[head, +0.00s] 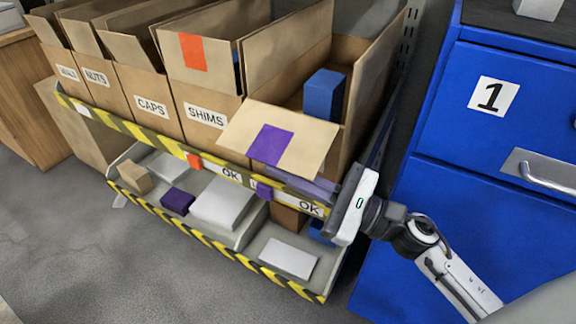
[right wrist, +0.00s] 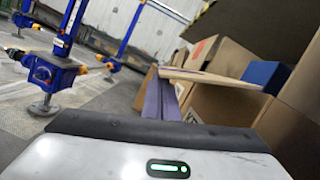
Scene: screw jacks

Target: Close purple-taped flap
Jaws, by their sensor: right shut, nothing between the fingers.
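The purple-taped flap (head: 313,142) is open, folded outward from the front of the rightmost carton (head: 349,122), with a purple tape patch (head: 271,145) on it. In the right wrist view the flap (right wrist: 212,77) shows nearly edge-on. My right gripper (head: 296,182) comes in from the right, shut and empty, its fingers just below the flap's lower side. The fingers (right wrist: 160,98) also show under the flap in the right wrist view; whether they touch it I cannot tell. A blue box (head: 323,95) stands inside the carton. My left gripper is not in view.
Several open cartons, including one labelled SHIMS with orange tape (head: 193,52), stand to the left. A lower shelf (head: 262,244) holds boxes behind striped edging. A blue cabinet (head: 470,150) stands right. The floor (head: 80,235) in front is clear.

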